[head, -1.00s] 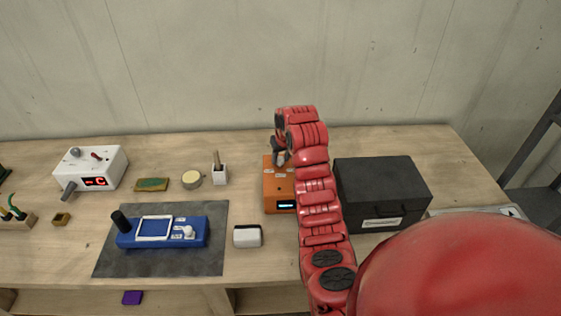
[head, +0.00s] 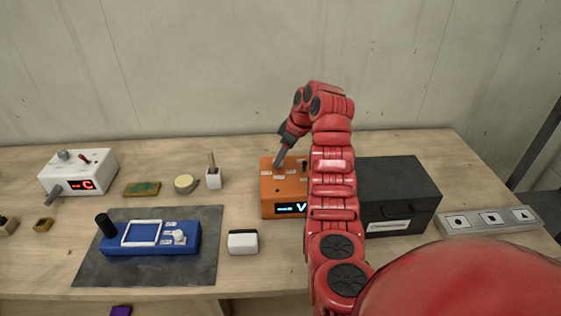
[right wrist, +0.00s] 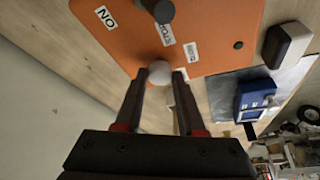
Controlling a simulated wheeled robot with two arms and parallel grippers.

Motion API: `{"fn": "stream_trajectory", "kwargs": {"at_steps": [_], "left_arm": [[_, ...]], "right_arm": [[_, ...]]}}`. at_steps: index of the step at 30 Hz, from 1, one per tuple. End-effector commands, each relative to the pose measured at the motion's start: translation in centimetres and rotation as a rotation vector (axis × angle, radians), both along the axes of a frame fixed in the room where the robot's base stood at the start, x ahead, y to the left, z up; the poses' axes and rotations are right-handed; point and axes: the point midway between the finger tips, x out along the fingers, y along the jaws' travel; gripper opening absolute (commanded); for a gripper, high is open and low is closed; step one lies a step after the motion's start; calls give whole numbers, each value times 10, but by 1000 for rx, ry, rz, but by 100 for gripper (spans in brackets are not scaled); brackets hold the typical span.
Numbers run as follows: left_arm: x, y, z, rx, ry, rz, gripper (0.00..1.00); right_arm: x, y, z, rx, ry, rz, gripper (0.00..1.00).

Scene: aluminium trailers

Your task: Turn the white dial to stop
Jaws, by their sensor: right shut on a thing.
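The orange box (head: 270,203) stands on the bench with a lit display on its front. In the right wrist view, its orange top (right wrist: 225,30) fills the upper part. The dial's pointing direction cannot be made out. My left gripper is not in view.
A dark knob (right wrist: 158,10) stands on the same top, close to the dial. A black case (head: 400,190) is right of the box. A white block (head: 243,242) and a blue device (head: 150,240) on a grey mat (head: 90,268) lie left. The wall (head: 200,70) is behind.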

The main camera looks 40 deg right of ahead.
Motion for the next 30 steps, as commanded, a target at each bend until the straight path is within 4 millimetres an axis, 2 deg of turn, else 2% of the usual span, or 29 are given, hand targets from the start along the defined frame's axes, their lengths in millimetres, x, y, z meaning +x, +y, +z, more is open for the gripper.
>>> {"fn": "stream_trajectory", "kwargs": {"at_steps": [9,28,29,30], "left_arm": [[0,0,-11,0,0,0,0],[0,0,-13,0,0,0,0],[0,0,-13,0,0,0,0],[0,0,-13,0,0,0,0]], "right_arm": [[-1,-1,-3,3,5,76,0],[0,0,-2,2,6,101,0],[-1,0,-2,2,6,101,44],[0,0,-2,2,6,101,51]]}}
